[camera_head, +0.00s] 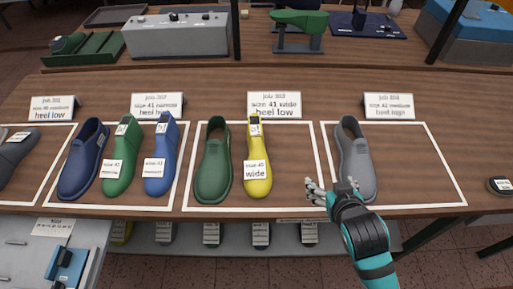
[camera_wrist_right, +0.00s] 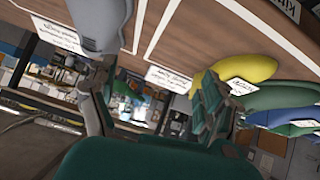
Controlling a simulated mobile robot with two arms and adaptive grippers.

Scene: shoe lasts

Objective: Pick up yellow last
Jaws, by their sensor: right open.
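The yellow last (camera_head: 257,180) lies on the table in the white-outlined bay under the sign reading size 41 wide, heel low. In the right wrist view, the yellow last (camera_wrist_right: 236,62) shows beyond the right-hand finger of my open gripper (camera_wrist_right: 152,105). My left gripper is not in view.
Blue and green lasts (camera_head: 120,160) fill the bay to the left. Bare table lies between the yellow last and my gripper. Card signs (camera_head: 274,105) stand behind the bays.

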